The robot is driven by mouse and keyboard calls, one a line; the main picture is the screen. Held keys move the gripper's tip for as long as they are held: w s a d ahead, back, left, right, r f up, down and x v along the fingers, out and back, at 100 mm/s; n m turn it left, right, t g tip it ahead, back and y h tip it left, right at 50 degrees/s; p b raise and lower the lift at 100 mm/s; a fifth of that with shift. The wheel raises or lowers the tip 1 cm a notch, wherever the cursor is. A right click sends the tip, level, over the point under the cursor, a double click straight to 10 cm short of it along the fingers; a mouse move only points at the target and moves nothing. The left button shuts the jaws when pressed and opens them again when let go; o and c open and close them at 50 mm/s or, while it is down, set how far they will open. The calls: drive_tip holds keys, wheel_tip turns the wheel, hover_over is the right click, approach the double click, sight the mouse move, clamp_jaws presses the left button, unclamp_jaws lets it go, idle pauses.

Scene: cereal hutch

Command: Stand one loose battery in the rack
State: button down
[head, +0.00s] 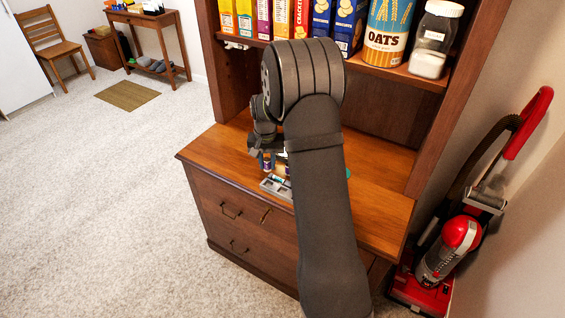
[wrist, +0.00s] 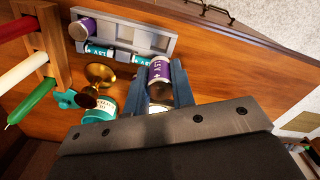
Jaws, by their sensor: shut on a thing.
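My gripper (wrist: 163,86) is shut on a purple battery (wrist: 159,72) with a brown end, held between its fingers close to the rack. In the wrist view the grey rack (wrist: 150,41) lies at the top, with square-sided compartments. Another purple battery (wrist: 82,30) is at the rack's left end, its end facing the camera. Teal batteries (wrist: 98,52) lie along the rack's near edge, one partly behind the held battery. In the head view the rack (head: 278,188) is on the wooden counter, partly hidden by my arm.
A brass cup-shaped object (wrist: 98,80) and a teal-labelled tin (wrist: 100,108) stand left of my gripper. A wooden holder (wrist: 45,55) with red, white and green rods is further left. The counter's left part (head: 215,148) is clear. A shelf of food packages (head: 400,72) is above.

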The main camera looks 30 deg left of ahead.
drive_tip(key=shift+f, duration=3.1)
drive_tip(key=shift+f, duration=0.7)
drive_tip(key=shift+r, duration=0.1)
idle(1.1)
drive_tip(key=c, duration=0.8)
unclamp_jaws()
drive_tip(key=shift+r, duration=0.1)
drive_tip(key=shift+r, duration=2.4)
